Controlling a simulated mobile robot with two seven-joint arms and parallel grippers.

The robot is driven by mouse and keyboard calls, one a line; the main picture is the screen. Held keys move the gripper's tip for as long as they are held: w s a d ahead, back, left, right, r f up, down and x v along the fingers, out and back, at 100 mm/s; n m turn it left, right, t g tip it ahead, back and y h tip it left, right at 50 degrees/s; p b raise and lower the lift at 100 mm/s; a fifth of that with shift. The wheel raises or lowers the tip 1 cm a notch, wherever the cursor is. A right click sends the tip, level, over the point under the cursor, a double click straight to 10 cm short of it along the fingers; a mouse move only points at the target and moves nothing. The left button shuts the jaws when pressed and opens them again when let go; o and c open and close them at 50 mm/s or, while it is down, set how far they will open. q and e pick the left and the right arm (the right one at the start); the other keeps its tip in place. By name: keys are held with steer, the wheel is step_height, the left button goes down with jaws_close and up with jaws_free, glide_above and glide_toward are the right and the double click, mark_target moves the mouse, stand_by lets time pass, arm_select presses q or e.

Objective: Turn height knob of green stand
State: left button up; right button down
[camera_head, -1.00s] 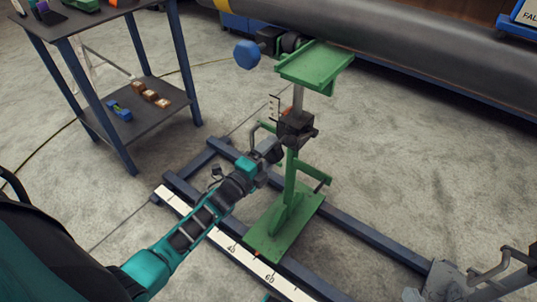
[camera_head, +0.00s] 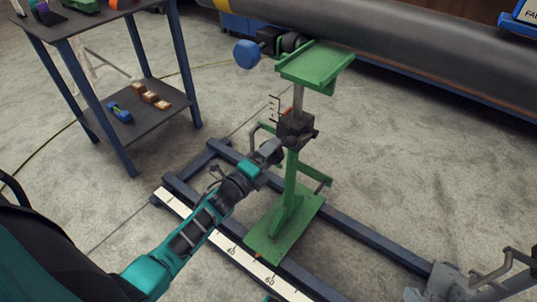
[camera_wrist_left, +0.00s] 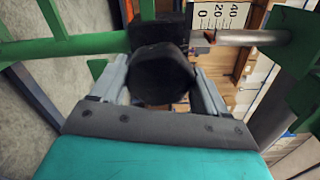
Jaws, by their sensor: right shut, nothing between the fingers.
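The green stand (camera_head: 291,185) stands upright on a dark blue rail frame, with a flat green top plate (camera_head: 318,65) on a silver post. A dark clamp block (camera_head: 296,128) sits around the post. The black height knob (camera_wrist_left: 163,75) shows in the left wrist view, in front of this block. My left gripper (camera_head: 278,150) is at the knob. Its grey fingers lie on either side of the knob, apart, with the knob between them (camera_wrist_left: 165,88); firm contact cannot be made out. The knob is mostly hidden by the gripper in the head view.
A large grey pipe (camera_head: 430,55) runs along the back. A blue round handle (camera_head: 246,54) is left of the top plate. A dark shelf table (camera_head: 137,113) stands at the left. A scale strip (camera_head: 225,245) lies along the front rail. Another grey part (camera_head: 440,285) is at bottom right.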

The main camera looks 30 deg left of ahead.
arm_select(q)
steer(key=o, duration=0.4)
steer(key=shift+a, duration=0.1)
steer(key=shift+o, duration=0.2)
steer(key=s+a+p, duration=0.1)
steer(key=s+p, duration=0.1)
steer(key=s, duration=1)
steer(key=shift+s+a, duration=0.4)
